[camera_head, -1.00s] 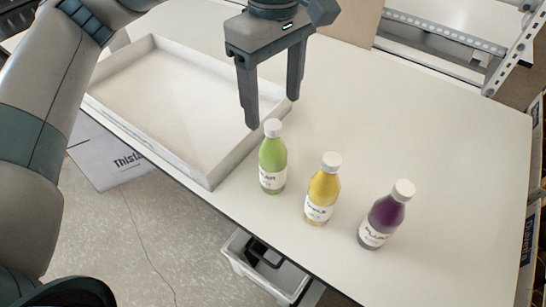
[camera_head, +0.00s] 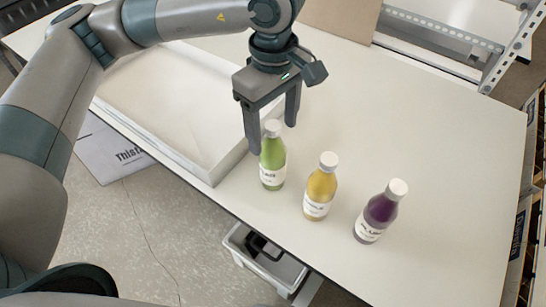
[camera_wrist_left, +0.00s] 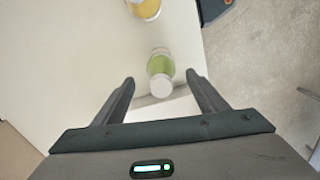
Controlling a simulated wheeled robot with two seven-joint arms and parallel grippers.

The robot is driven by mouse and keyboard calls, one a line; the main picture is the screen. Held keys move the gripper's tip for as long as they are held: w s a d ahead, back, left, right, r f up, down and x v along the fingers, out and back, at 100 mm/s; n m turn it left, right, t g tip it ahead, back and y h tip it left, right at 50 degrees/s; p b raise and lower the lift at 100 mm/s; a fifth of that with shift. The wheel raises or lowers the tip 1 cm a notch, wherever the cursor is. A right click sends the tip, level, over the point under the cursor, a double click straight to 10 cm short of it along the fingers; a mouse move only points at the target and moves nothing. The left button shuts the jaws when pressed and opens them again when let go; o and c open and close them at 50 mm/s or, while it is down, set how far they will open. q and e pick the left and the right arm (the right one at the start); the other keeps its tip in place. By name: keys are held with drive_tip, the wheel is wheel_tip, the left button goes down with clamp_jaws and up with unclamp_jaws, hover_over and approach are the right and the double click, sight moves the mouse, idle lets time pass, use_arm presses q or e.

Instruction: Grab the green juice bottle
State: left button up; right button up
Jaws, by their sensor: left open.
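The green juice bottle (camera_head: 272,164) with a white cap stands upright on the white table, at the left end of a row of three bottles. My left gripper (camera_head: 272,139) is open and points down, just behind and above the bottle, its fingers near the cap. In the left wrist view the green bottle (camera_wrist_left: 160,66) shows ahead of the gap between the open fingers of the left gripper (camera_wrist_left: 160,82). Whether a finger touches it I cannot tell. My right gripper is not in view.
A yellow bottle (camera_head: 320,190) and a purple bottle (camera_head: 379,213) stand to the right of the green one. A shallow white tray (camera_head: 221,168) lies to the left. The table's front edge is close to the bottles. A grey bin (camera_head: 240,247) stands on the floor below. The table behind the bottles is clear.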

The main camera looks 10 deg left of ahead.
sight(273, 141)
use_arm(q)
drive_tip(key=shift+s+f+p, duration=0.1)
drive_tip(key=shift+f+p, duration=0.2)
drive_tip(key=shift+p, duration=0.1)
wheel_tip(273, 141, down, 2)
drive_tip(key=shift+s+p, duration=0.1)
drive_tip(key=shift+p, duration=0.45)
drive_tip(key=shift+f, duration=0.7)
clamp_jaws()
